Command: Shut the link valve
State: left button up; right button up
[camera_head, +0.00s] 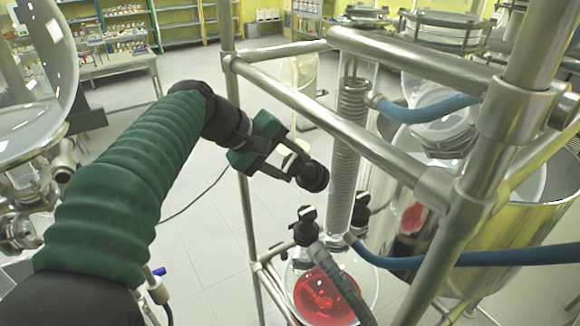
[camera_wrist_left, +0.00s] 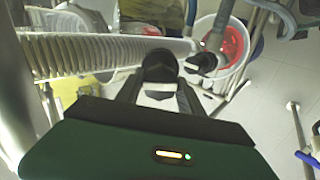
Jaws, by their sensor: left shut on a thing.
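My left gripper (camera_head: 302,174) reaches in from the left through the steel frame. It is shut on a black valve knob (camera_head: 315,177) beside the upright glass coil column (camera_head: 349,140). In the left wrist view, the black knob (camera_wrist_left: 160,66) sits between the two fingers, with the ribbed column behind it. Whether this valve is open or closed I cannot tell. A second black knob (camera_head: 305,226) and a third (camera_head: 361,211) stand lower, by the foot of the column. My right gripper is not in view.
A round glass vessel with red liquid (camera_head: 326,297) is below the column. Steel frame bars (camera_head: 239,180) stand close around my left forearm. Blue hoses (camera_head: 470,258) run to the right. A large steel vessel (camera_head: 490,250) is at right. Open floor lies behind.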

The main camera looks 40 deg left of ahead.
pick_arm(q)
jog(key=shift+f, duration=0.15)
jog(key=o, duration=1.4)
jog(key=v, duration=1.1)
jog(key=shift+s+r+b, duration=0.25)
jog(key=shift+r+b, duration=0.05)
jog(key=shift+b, duration=0.15)
jog(key=shift+a, duration=0.1)
